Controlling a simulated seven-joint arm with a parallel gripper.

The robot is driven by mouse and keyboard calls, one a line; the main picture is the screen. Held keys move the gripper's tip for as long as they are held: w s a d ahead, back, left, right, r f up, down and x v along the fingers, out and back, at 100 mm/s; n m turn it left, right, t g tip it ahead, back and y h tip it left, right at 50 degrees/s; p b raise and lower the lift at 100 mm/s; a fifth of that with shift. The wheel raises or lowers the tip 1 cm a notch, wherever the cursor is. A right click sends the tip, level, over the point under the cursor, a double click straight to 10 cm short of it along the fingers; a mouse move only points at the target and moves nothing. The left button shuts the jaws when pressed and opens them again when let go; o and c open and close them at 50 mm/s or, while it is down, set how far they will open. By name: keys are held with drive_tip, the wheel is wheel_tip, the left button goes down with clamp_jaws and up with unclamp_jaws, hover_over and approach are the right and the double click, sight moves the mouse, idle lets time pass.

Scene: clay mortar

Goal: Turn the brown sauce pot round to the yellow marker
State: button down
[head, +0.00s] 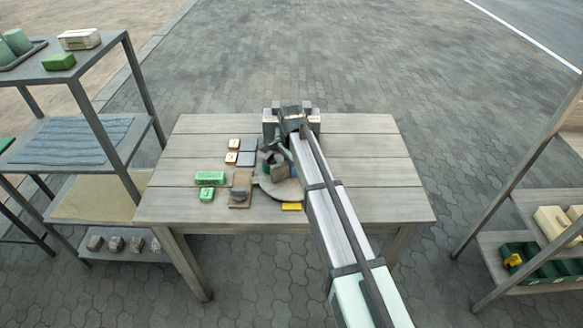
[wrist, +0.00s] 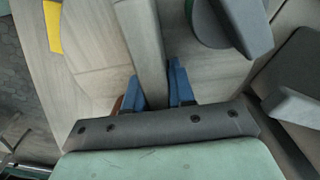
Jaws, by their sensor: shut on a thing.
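My gripper (wrist: 156,90) has two blue fingers, one on each side of a pale grey-beige bar (wrist: 140,35), and is shut on it. A reddish-brown sliver (wrist: 117,103) shows beside the left finger. I cannot make out a whole brown sauce pot; my arm and gripper cover much of that spot in the head view. The yellow marker (head: 291,206) lies at the front edge of a pale round disc (head: 284,193) on the table. It also shows at the upper left in the wrist view (wrist: 53,27).
Left of the disc on the table (head: 365,150) are a brown board with a block (head: 240,188), green blocks (head: 209,178) and small tiles (head: 233,157). A dark rounded thing (wrist: 235,22) is close to my gripper's right. The table's right side is clear. Shelves (head: 85,130) stand left and right.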

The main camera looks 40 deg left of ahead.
drive_tip(key=shift+w+m, duration=0.1)
drive_tip(key=shift+m, duration=7.4)
drive_tip(key=c, duration=1)
unclamp_jaws()
drive_tip(key=shift+c, duration=0.2)
drive_tip(key=shift+r, duration=0.15)
wheel_tip(320, 180, up, 14)
drive_tip(key=shift+f, duration=0.2)
